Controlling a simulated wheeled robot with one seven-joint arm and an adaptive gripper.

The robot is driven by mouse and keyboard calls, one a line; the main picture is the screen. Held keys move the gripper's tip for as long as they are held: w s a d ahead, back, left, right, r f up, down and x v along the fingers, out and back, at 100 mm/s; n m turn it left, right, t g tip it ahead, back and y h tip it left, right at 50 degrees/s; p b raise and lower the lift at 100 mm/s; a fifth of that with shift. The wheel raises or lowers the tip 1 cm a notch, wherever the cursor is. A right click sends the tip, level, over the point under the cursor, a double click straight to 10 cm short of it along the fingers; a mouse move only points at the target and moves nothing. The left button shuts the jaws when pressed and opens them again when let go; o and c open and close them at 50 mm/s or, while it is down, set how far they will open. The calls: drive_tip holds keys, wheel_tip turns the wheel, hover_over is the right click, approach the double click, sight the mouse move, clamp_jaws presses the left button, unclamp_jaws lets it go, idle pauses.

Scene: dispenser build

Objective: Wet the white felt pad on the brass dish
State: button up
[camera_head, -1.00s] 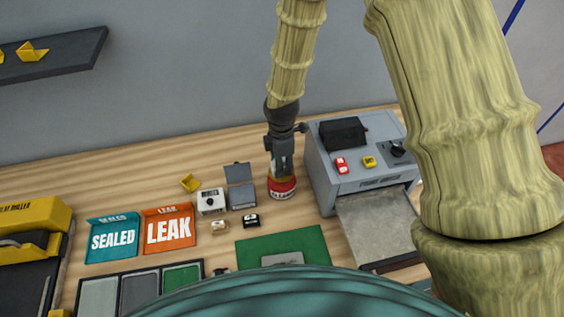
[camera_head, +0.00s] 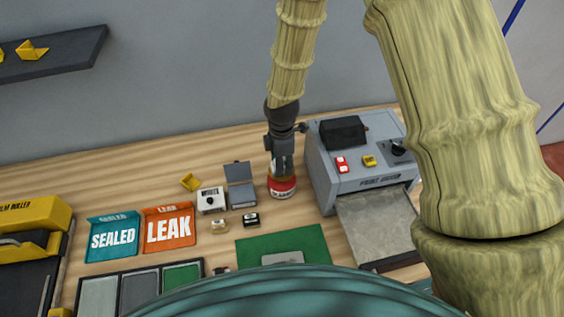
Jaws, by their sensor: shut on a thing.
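My gripper (camera_head: 283,170) points down over a red can with a white lettered label (camera_head: 283,191), left of the grey machine. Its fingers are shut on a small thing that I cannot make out. The fingertips are at the can's top and hide much of it; I cannot tell touching from just above. A bit of brassy tan shows at the can's top. I cannot make out a white felt pad or the whole brass dish.
The grey machine (camera_head: 352,177) stands close on the right. To the left are an open grey box (camera_head: 241,193), a white box (camera_head: 211,200), an orange LEAK tray (camera_head: 168,228) and a teal SEALED tray (camera_head: 113,237). A green mat (camera_head: 308,241) lies in front.

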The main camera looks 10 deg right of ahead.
drive_tip(key=shift+f+b, duration=0.4)
drive_tip(key=shift+f, duration=0.5)
idle(1.2)
idle(0.5)
drive_tip(key=shift+r+p, duration=2.55)
drive_tip(key=shift+r, duration=0.95)
